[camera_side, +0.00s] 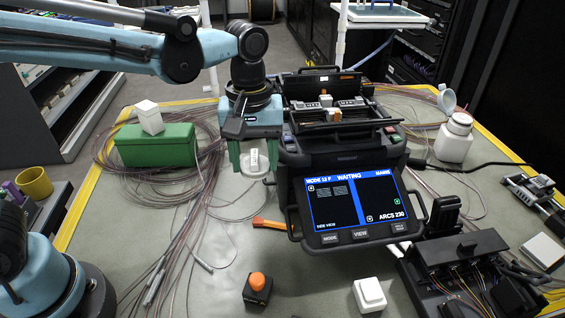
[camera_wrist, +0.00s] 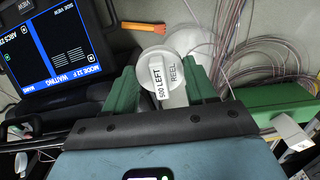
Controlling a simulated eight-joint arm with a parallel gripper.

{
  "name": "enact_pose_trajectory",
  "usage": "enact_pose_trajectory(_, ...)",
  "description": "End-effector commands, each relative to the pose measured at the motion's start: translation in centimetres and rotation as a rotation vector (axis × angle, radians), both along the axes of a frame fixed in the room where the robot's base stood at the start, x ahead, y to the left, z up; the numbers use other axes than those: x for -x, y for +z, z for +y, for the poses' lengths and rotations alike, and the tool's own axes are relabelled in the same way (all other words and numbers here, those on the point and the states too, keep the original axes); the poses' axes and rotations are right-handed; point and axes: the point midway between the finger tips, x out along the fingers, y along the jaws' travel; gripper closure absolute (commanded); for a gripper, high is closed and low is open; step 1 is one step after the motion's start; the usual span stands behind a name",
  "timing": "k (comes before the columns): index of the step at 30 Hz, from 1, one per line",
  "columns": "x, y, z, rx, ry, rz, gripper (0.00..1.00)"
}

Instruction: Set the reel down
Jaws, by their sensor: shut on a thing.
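The reel is a small whitish disc with a paper label. In the side view the reel (camera_side: 254,166) sits between the green fingers of my gripper (camera_side: 254,160), left of the splicer. In the wrist view the reel (camera_wrist: 172,66) shows its label, reading "500 LEFT" and "REEL". My gripper (camera_wrist: 165,90) is shut on it, with one green finger at each side. The reel appears held above the mat (camera_side: 215,265); the exact gap beneath it cannot be told.
The fusion splicer (camera_side: 345,150) with its lit screen, reading WAITING, stands close on the right. A green box (camera_side: 155,146) with a white cube is on the left, among loose fibre coils. An orange-handled tool (camera_side: 270,223) lies in front. The front mat is partly clear.

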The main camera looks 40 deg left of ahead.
Motion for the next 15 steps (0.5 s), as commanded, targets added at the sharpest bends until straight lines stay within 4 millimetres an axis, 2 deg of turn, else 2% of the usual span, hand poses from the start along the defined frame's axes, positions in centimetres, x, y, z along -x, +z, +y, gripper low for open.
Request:
enact_pose_trajectory(1,1.8,0.1,-1.2,0.0,-0.002,0.0,0.74)
enact_pose_trajectory(6,7.6,-0.1,-4.0,0.0,0.024,0.0,0.74)
enact_pose_trajectory(12,14.2,-1.0,-5.6,0.0,0.06,0.0,0.74)
enact_pose_trajectory(15,16.5,-1.6,-5.7,0.0,0.075,0.0,0.74)
